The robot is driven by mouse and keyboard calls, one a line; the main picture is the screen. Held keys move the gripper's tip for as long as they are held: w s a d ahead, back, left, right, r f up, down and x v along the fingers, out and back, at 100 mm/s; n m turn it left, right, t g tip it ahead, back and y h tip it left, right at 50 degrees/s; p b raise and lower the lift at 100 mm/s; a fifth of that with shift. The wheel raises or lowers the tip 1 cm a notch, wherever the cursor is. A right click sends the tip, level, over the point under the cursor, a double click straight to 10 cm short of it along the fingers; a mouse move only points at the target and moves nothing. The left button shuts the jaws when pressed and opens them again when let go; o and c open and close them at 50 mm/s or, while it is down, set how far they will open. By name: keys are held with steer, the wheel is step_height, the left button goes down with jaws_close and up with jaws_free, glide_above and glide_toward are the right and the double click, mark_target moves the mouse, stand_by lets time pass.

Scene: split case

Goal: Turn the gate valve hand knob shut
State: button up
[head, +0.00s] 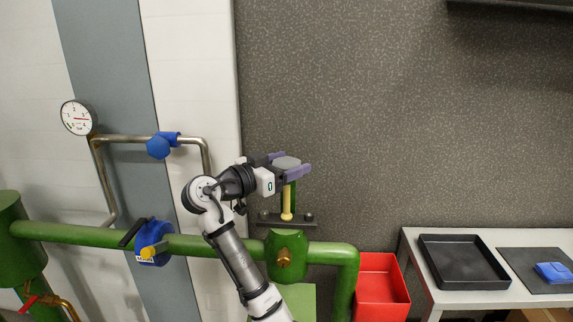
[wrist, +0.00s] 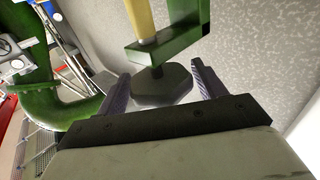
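The gate valve's hand knob (head: 286,163) is a grey, many-sided disc at the top of a yellow stem (head: 287,203) in a green frame. The green valve body (head: 284,243) sits on the pipe below. My gripper (head: 291,163) reaches in from the left at knob height, with one purple finger on each side of the knob. In the wrist view the knob (wrist: 162,85) lies between the two fingers of my gripper (wrist: 160,70). A gap shows on the left finger's side; I cannot tell whether the right finger touches.
A blue-handled valve (head: 160,146) and a gauge (head: 77,117) are on the thin pipe at left. A blue and yellow valve (head: 152,243) is on the green pipe (head: 75,234). A red bin (head: 380,288) and a table with a black tray (head: 425,255) stand at right.

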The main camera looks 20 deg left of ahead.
steer(key=shift+o, duration=0.9)
steer(key=b+v, duration=0.3)
steer(key=v, duration=1)
steer(key=shift+s+a, duration=0.15)
steer(key=shift+s, duration=0.2)
